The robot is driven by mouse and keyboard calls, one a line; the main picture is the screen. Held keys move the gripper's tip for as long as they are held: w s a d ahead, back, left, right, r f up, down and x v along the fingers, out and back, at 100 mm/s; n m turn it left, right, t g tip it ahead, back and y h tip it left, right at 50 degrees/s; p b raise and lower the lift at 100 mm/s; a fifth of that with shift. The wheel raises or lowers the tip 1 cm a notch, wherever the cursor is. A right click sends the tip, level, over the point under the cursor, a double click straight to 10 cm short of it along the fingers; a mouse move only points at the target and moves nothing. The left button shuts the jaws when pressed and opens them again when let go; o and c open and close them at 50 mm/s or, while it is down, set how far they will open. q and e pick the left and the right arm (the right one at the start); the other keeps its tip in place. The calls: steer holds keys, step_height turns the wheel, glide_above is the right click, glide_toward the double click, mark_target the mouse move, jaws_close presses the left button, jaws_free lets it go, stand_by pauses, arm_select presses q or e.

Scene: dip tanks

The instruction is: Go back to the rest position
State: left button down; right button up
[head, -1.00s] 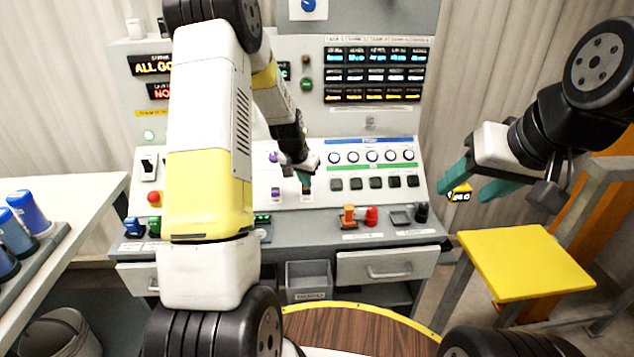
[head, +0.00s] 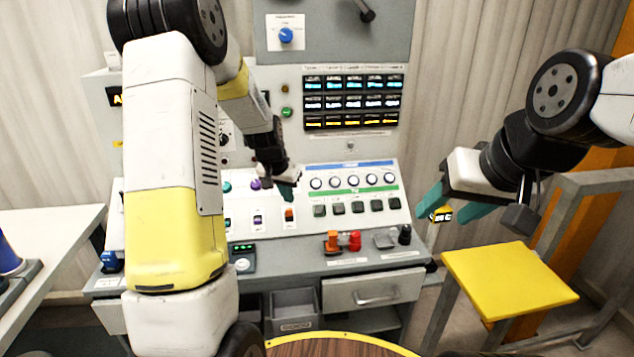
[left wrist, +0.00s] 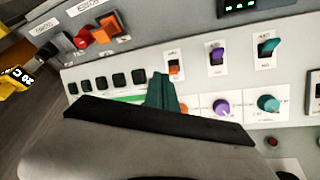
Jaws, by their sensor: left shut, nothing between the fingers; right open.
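My left gripper (head: 287,191) is in front of the sloped face of the control panel (head: 352,260), near an orange rocker switch (head: 290,214). Its teal fingers are together with nothing between them. In the left wrist view the shut fingers (left wrist: 163,92) point at the panel between the row of dark buttons (left wrist: 101,84) and the purple and teal switches. I cannot tell whether they touch it.
The panel bears knobs, switches, an orange lever (head: 332,241) and a red lever (head: 354,240). A drawer (head: 374,291) and a grey bin (head: 295,307) sit below. A white table (head: 48,230) stands at left. A grey frame (head: 590,190) stands at right.

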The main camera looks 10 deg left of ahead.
arm_select(q)
steer(key=s+d+r, duration=0.2)
steer(key=s+r, duration=0.5)
steer(key=r, duration=0.3)
steer(key=s+d+r+n+t, duration=0.1)
steer(key=s+r, duration=0.4)
steer(key=s, duration=0.7)
steer(key=s+d+r+n+h, duration=0.1)
steer(key=s+r, duration=0.4)
steer(key=s, duration=0.7)
steer(key=shift+s+d+t, duration=0.3)
steer(key=shift+t, duration=0.1)
